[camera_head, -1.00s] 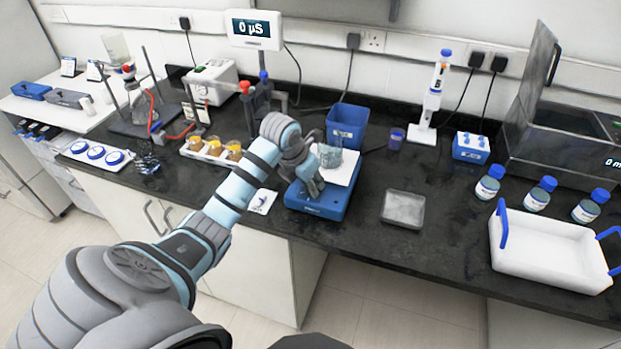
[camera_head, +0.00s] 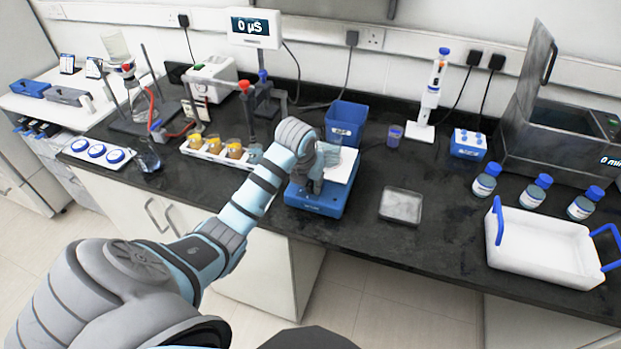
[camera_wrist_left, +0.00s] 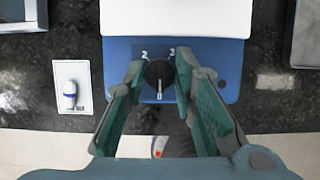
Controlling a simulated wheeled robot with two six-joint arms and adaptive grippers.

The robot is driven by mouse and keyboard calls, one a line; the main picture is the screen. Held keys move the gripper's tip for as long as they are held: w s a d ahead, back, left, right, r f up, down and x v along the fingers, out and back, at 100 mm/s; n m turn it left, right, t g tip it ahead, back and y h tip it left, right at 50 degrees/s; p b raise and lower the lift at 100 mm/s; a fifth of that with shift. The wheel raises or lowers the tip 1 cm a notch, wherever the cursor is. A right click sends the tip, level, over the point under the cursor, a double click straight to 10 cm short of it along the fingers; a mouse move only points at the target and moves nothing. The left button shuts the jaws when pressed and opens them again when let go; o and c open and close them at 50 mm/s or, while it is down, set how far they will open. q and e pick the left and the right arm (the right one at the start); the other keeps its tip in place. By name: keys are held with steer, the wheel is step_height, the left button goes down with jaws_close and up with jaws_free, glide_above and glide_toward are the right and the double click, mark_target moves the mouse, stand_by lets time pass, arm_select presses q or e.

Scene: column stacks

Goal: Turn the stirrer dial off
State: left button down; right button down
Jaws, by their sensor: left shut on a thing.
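The blue stirrer (camera_head: 328,207) with a white top plate (camera_head: 348,165) sits near the bench's front edge. In the left wrist view its blue front (camera_wrist_left: 228,52) carries a round black dial (camera_wrist_left: 159,73) with a light pointer directed down in the picture, towards the bench's front edge. My left gripper (camera_head: 315,188) is over the stirrer's front. In the left wrist view its fingers (camera_wrist_left: 160,70) are closed on the dial from both sides. The dial is hidden in the head view. A glass beaker (camera_head: 330,154) stands on the plate, partly hidden by my gripper. My right gripper is out of view.
A grey shallow dish (camera_head: 401,206) lies right of the stirrer. A rack of amber-filled jars (camera_head: 213,150) stands left, and a blue bin (camera_head: 347,122) behind. A white tray with blue handles (camera_head: 543,252) is far right. A small card (camera_wrist_left: 73,88) lies left of the stirrer.

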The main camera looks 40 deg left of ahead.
arm_select(q)
steer(key=c, duration=1.6)
jaws_free()
steer(key=shift+c, duration=0.2)
steer(key=shift+r, duration=0.1)
steer(key=v, duration=0.7)
steer(key=shift+r, duration=0.15)
